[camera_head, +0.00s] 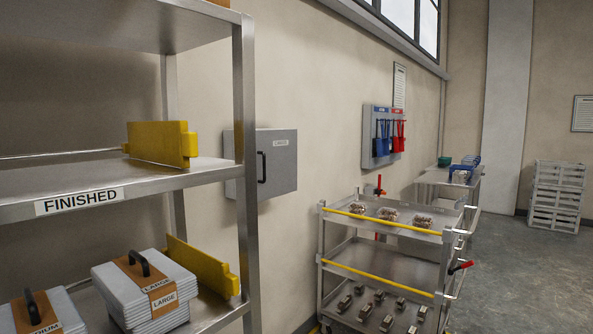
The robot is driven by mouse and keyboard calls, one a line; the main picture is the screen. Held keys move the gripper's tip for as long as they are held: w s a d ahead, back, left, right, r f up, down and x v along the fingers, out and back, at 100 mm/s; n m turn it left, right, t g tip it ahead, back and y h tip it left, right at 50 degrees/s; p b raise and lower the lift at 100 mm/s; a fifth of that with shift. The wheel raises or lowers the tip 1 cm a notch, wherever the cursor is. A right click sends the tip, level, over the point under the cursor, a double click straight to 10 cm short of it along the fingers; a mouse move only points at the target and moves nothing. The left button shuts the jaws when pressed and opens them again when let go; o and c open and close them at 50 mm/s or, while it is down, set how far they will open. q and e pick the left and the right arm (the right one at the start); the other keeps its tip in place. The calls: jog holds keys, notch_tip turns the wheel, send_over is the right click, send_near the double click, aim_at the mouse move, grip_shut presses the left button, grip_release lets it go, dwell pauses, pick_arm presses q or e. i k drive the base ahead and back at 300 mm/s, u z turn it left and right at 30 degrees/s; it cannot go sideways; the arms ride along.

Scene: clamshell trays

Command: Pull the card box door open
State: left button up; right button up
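The card box is a grey metal box (277,187) mounted on the beige wall, just right of the shelf rack's front post. Its door looks shut. The door has a black vertical bar handle (262,167) on its left part and a small white label (281,143) near the top, too small to read surely. The rack's post hides part of the box's left side. Neither of my grippers shows in the head view.
A metal shelf rack marked FINISHED (79,201) fills the left, holding stacked clamshell trays (140,290) and yellow dividers (160,143). A metal cart (390,265) with yellow bars stands to the right of the box. Open floor (515,285) lies at the far right.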

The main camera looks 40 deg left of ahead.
aim_at(276, 149)
jog(key=u, duration=0.8)
jog(key=i, duration=1.4)
jog(key=u, duration=1.2)
